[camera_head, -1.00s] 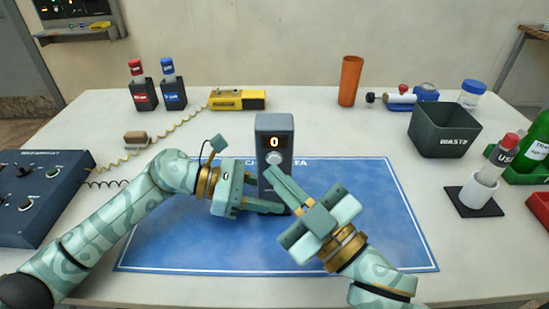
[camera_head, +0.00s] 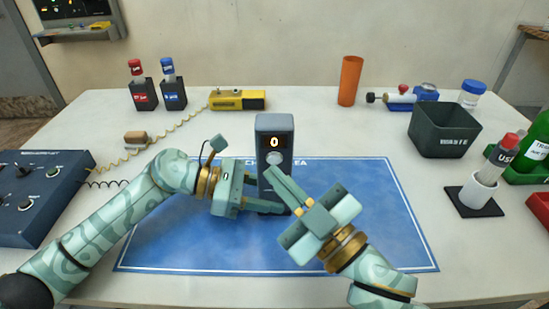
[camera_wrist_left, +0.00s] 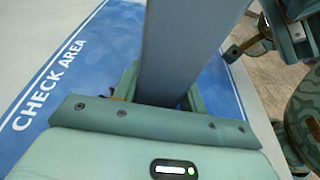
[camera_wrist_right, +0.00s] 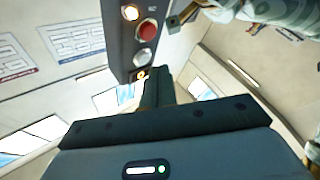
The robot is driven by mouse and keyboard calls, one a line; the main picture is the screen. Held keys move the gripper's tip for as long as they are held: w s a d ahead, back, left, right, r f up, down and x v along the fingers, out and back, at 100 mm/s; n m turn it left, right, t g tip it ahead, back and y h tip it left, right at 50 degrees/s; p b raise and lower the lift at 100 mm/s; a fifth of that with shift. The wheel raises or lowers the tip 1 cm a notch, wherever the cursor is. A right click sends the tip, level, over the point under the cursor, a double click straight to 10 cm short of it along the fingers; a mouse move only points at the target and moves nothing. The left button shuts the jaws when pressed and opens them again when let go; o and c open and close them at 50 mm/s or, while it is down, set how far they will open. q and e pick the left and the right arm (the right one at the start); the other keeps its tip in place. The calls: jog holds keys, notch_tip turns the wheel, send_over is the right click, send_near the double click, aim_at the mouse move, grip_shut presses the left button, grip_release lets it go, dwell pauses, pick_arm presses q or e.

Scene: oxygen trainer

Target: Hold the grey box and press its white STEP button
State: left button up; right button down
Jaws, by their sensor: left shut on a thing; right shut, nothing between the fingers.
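The grey box (camera_head: 275,124) stands upright on the blue mat, its lit display reading 0. Its white button (camera_head: 274,158) is below the display. My left gripper (camera_head: 262,203) is shut on the lower part of the box, and the box's side (camera_wrist_left: 185,45) fills its wrist view. My right gripper (camera_head: 272,172) is shut and empty, its fingertips just below the white button in the head view. I cannot tell whether they touch the box. The right wrist view shows a red button (camera_wrist_right: 147,29) and a lit lamp (camera_wrist_right: 130,12) on the box, hidden in the head view.
The blue mat (camera_head: 375,220) is mostly clear around the box. A blue control box (camera_head: 40,190) stands at left, a yellow device (camera_head: 237,100) behind. An orange cup (camera_head: 350,80), a waste bin (camera_head: 444,130) and a pen holder (camera_head: 480,192) stand to the right.

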dwell(0.7)
jog(key=shift+w, duration=0.4)
jog(key=shift+w, duration=0.35)
dwell(0.5)
jog(key=shift+s, duration=0.8)
jog(key=s, duration=0.5)
dwell(0.4)
dwell(0.5)
